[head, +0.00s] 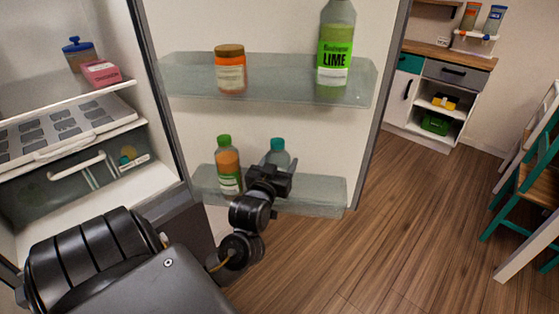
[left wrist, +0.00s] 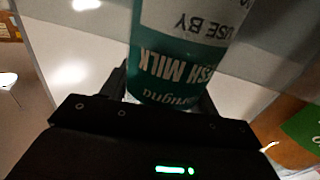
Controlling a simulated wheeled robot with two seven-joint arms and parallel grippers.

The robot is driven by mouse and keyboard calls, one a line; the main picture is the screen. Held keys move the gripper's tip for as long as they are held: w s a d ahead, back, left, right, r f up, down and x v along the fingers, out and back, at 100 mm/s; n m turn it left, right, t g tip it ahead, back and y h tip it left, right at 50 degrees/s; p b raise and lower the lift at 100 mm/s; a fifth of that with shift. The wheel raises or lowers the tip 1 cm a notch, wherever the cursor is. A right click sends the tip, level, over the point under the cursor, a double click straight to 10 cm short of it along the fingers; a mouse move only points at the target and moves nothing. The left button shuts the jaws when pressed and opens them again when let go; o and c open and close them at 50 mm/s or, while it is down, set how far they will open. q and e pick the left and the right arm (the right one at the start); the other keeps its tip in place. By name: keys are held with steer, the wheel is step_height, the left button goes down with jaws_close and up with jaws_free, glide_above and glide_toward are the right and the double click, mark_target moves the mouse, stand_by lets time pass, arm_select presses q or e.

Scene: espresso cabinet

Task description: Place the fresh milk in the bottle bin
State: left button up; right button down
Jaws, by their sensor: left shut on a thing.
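The fresh milk (head: 277,154) is a bottle with a teal cap, at the lower door bin in the head view. In the left wrist view the milk bottle (left wrist: 180,60) shows its white and teal "FRESH MILK" label between the fingers. My left gripper (head: 274,178) is shut on it. The gripper hides the bottle's lower part in the head view, so I cannot tell whether its base touches the bin. The bottle bin (head: 325,196) is the translucent lower tray on the open fridge door. My right gripper is not in view.
An orange bottle with a green cap (head: 228,165) stands in the lower bin, left of the milk. The upper door shelf (head: 285,92) holds an orange jar (head: 230,70) and a lime bottle (head: 336,50). The lower bin's right part looks clear. The fridge interior is at left.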

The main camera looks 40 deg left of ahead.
arm_select(q)
steer(key=o, duration=1.3)
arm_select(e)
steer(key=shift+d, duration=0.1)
arm_select(q)
steer(key=p+v, duration=0.4)
steer(key=v, duration=0.8)
steer(key=shift+p, duration=0.3)
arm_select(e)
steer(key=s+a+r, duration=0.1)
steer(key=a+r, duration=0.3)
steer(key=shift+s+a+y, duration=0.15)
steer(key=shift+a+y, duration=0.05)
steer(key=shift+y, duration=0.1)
arm_select(q)
steer(key=shift+r, duration=0.1)
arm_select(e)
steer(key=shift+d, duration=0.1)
